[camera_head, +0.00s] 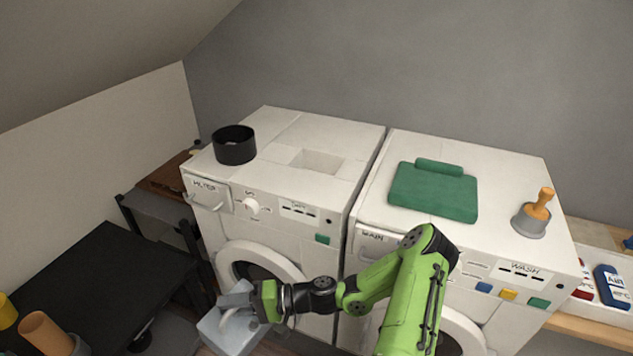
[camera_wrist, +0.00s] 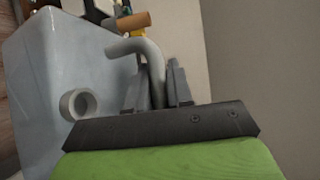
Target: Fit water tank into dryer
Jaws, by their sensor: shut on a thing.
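The water tank (camera_head: 222,335) is a pale grey-blue box with a curved handle, low in the head view, in front of the dryer (camera_head: 285,232). My gripper (camera_head: 250,304) is shut on the tank's handle. In the wrist view the tank (camera_wrist: 35,75) fills the left side, with a round spout (camera_wrist: 78,103); the bent grey handle (camera_wrist: 148,58) passes between my fingers (camera_wrist: 157,88). The dryer is the left white machine, with a round door, a knob and a labelled panel (camera_head: 207,192) at its upper left front. A rectangular recess (camera_head: 318,161) is in its top.
A black round container (camera_head: 234,145) stands on the dryer. The washer (camera_head: 520,180) beside it bears green folded cloth (camera_head: 433,192) and an orange-handled object (camera_head: 533,215). A dark table (camera_head: 95,285) stands at left; a shelf with bottles (camera_head: 612,285) is at right.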

